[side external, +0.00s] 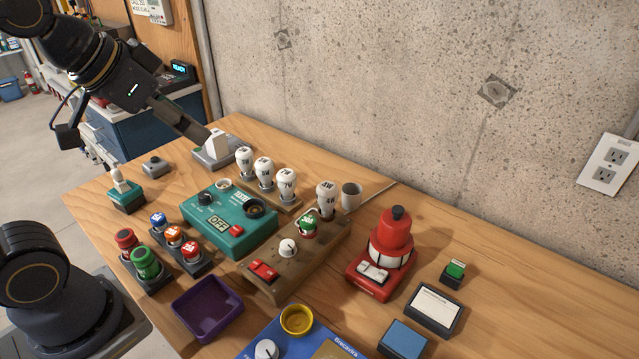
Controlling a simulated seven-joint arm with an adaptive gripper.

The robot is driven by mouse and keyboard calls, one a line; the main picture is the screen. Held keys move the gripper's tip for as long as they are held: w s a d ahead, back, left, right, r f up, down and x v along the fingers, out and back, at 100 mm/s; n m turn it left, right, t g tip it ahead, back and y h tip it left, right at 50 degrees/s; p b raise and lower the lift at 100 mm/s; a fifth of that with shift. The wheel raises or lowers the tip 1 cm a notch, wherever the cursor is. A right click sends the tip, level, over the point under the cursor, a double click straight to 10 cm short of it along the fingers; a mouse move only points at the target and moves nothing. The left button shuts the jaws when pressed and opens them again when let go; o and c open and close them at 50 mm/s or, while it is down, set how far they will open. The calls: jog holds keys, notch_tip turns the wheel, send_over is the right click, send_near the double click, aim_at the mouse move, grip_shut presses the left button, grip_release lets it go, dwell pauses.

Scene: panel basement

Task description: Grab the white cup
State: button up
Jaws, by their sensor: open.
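The white cup (351,195) stands upright near the back of the wooden table, close to the concrete wall. It looks pale grey-white, with its open top facing up. It is just right of a white bulb marked 4W (326,197), which stands very close to it. My gripper (192,129) is at the upper left, above the table's back left part, well to the left of the cup. It is open and appears empty; its fingertips are small and hard to make out near a white switch on a grey base (212,150).
Several white bulbs (264,172) stand left of the cup. A teal meter (230,218), a wooden switch block (290,262) and a red lamp (388,245) crowd the middle. A purple tray (206,306) is at the front.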

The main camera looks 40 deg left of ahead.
jog(key=w+d+r+m, duration=0.2)
jog(key=w, duration=0.7)
jog(key=m+g+h, duration=0.1)
jog(key=g+h, duration=0.1)
jog(key=g, duration=0.1)
send_over(355, 196)
jog(key=s+a, duration=0.3)
jog(key=a, duration=0.1)
notch_tip(355, 196, down, 18)
jog(key=r, duration=0.1)
jog(key=x, duration=1)
jog(key=shift+s+a+f, duration=0.2)
jog(key=shift+f, duration=0.15)
jog(key=shift+x, duration=3.15)
jog(key=shift+s, duration=0.1)
jog(key=shift+c, duration=0.3)
jog(key=c, duration=1)
